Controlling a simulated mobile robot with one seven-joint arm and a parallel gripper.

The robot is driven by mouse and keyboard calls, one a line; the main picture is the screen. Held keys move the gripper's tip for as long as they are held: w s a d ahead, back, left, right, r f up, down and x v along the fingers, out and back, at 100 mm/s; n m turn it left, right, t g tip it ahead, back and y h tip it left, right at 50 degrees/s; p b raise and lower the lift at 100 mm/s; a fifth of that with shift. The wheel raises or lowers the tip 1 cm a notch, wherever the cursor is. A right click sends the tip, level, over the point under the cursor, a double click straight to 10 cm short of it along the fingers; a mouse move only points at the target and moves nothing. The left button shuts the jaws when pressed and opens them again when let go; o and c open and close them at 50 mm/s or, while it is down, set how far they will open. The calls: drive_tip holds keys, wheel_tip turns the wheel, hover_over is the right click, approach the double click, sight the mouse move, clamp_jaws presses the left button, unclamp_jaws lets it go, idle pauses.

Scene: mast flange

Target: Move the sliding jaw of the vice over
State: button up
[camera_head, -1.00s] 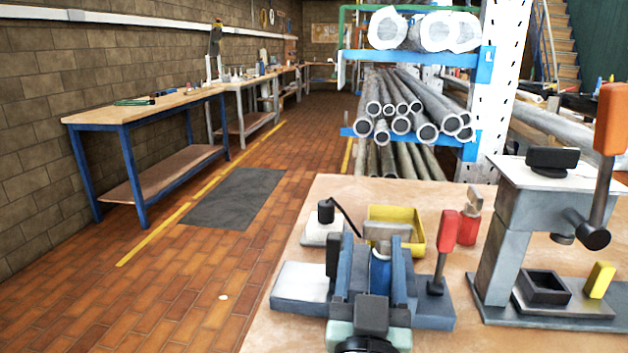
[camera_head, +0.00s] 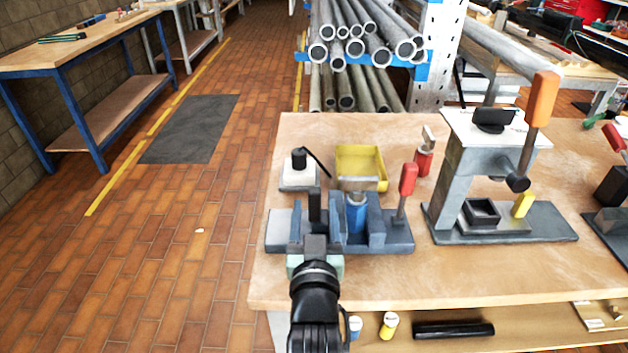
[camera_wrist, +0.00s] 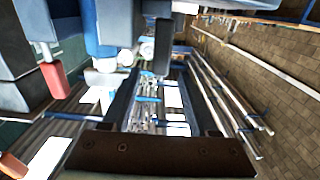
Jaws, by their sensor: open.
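The vice (camera_head: 376,222) stands near the front left of the bench, with upright blue-grey jaws on a flat base. A blue cylinder (camera_head: 356,216) stands between its jaws. I cannot tell which jaw slides. A red-handled lever (camera_head: 407,180) rises at its right end; it also shows in the wrist view (camera_wrist: 55,80). My gripper (camera_head: 315,206) is at the vice's left part, left of the cylinder, and partly hides the left jaw. In the wrist view, my fingers (camera_wrist: 160,74) are spread with nothing held between them. Contact with the jaw cannot be told.
A yellow tray (camera_head: 375,184) and a small block with a black knob (camera_head: 298,172) sit behind the vice. A grey press-like stand (camera_head: 458,180) with an orange handle (camera_head: 541,98) is to the right. The bench front (camera_head: 440,285) is clear.

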sight(314, 189)
drive_tip(key=w, duration=0.8)
clamp_jaws()
idle(1.4)
